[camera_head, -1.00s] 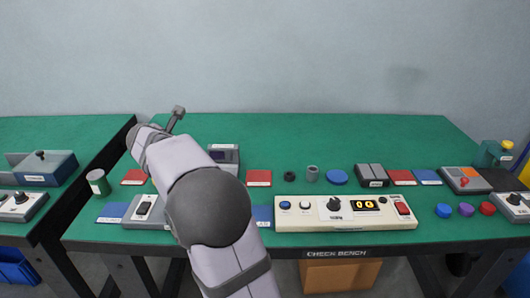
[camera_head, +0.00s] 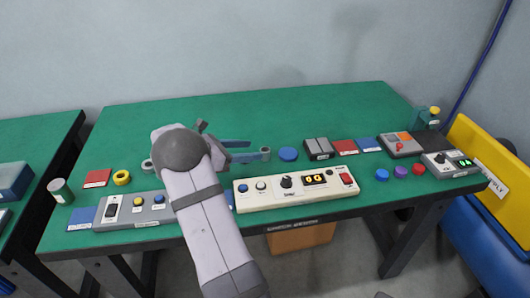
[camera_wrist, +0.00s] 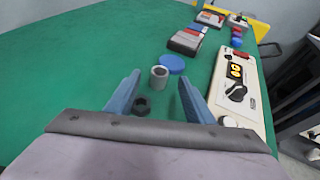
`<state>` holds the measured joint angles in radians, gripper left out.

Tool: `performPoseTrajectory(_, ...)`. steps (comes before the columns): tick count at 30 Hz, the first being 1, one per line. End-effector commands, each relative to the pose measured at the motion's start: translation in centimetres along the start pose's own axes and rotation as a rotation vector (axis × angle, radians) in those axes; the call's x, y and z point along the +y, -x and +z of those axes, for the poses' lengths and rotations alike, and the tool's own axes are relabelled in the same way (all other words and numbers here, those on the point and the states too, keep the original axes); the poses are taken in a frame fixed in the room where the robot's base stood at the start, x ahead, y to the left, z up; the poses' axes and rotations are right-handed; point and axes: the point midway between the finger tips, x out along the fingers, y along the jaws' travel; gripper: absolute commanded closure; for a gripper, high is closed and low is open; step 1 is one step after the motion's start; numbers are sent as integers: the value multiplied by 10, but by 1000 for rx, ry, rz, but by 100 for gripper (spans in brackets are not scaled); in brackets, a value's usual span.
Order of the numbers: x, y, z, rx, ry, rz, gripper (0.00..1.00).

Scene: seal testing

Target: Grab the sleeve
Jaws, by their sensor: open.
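The sleeve (camera_head: 265,153) is a small grey hollow cylinder standing upright on the green bench. In the wrist view the sleeve (camera_wrist: 159,78) appears just beyond and between the tips of my fingers. My gripper (camera_head: 252,149) is open and low over the bench, its blue fingers pointing right toward the sleeve. In the wrist view my gripper (camera_wrist: 158,82) has nothing held between its fingers. A black ring (camera_wrist: 141,106) lies nearer to me, beside the left finger. I cannot tell whether a fingertip touches the sleeve.
A blue disc (camera_head: 288,154) lies just right of the sleeve. A cream control panel (camera_head: 265,195) stands in front, close to the right finger in the wrist view. A dark grey block (camera_head: 319,149) and a red pad (camera_head: 345,147) are farther right. The bench behind is clear.

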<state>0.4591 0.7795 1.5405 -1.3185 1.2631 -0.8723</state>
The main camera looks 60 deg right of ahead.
Motion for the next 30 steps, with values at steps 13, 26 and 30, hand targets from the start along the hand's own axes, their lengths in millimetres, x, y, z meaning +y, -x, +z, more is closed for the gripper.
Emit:
performPoseTrajectory(13, 0, -21, 0, 2, 2, 1, 52)
performPoseTrajectory(26, -1, -63, 0, 2, 2, -1, 52)
performPoseTrajectory(30, 0, -72, -1, 3, 1, 1, 52)
